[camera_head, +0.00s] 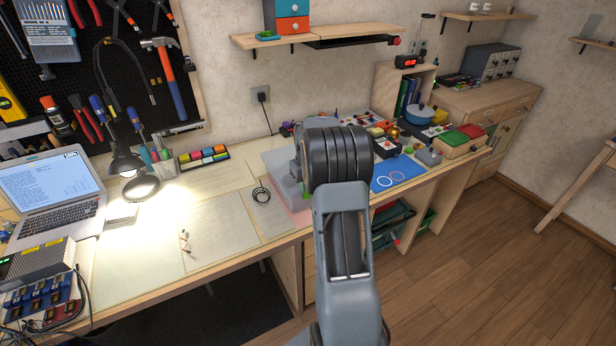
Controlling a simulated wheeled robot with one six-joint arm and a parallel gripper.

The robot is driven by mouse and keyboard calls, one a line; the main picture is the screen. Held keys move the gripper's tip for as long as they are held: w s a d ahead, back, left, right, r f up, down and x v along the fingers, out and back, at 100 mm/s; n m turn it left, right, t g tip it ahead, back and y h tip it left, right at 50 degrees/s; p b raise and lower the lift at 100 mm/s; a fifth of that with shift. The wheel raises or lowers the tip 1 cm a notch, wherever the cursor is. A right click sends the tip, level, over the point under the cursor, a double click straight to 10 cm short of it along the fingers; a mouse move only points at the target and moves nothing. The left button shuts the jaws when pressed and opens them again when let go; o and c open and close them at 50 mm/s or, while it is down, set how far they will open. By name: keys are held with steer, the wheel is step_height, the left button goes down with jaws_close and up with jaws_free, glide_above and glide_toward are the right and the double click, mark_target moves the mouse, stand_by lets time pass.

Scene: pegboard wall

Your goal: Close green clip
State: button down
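I cannot make out a green clip for certain. A green flat piece (471,130) lies on top of a wooden box at the right end of the long desk, beside a red one; whether it is a clip is too small to tell. My arm rises from the bottom middle and reaches over the desk. Its dark ribbed joint blocks the view of the desk behind it. My gripper's fingers do not show, so its state and anything in it are hidden.
A laptop (50,190), a lit lamp (127,165) and papers (220,232) occupy the desk's left part. A blue mat (396,174), a blue pot (419,113) and small items crowd the right. A wall shelf (318,36) hangs above.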

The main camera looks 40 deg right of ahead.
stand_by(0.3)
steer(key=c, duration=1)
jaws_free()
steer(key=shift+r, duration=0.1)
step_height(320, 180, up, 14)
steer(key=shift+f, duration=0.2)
